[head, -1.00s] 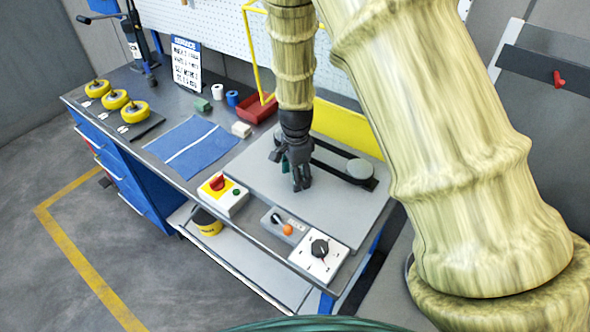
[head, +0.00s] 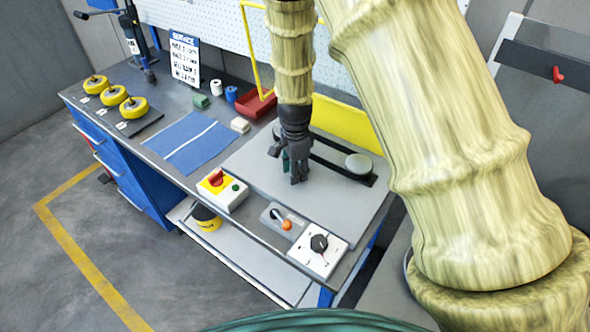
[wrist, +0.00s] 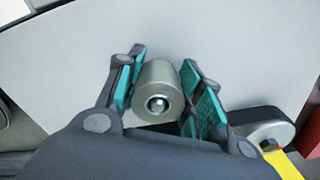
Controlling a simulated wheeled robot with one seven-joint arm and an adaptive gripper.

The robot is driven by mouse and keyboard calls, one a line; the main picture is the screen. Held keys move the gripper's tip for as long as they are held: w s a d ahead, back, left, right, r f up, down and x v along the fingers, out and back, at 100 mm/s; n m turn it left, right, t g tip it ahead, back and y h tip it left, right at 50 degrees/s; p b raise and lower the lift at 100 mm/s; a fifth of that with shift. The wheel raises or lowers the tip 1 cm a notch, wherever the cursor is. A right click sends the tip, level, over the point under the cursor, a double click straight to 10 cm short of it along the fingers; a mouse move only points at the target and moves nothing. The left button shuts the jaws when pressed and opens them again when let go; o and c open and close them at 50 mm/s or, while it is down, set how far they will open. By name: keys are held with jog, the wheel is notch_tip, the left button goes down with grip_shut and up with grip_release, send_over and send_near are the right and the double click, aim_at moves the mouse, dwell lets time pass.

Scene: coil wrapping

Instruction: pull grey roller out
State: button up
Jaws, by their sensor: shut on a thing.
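The grey roller (wrist: 157,90) is a short metal cylinder with a round bolt or shaft end at its centre, seen nearly end-on in the wrist view. My gripper (wrist: 165,72) has its teal-padded fingers on either side of it and is shut on it. In the head view my gripper (head: 297,178) points down at the grey plate (head: 255,178) on the bench. The roller cannot be made out there, as the gripper hides it. Whether the roller has come free of its seat cannot be told.
A dark belt or arm with a pale disc (head: 359,163) lies just right of my gripper. A red-knob switch box (head: 222,190), an orange-knob box (head: 283,221) and a dial box (head: 318,250) line the front edge. A blue mat (head: 190,142) and yellow wheels (head: 133,107) lie left.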

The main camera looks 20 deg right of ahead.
notch_tip(320, 180, up, 8)
jog(key=p, duration=0.6)
dwell(1.7)
dwell(0.3)
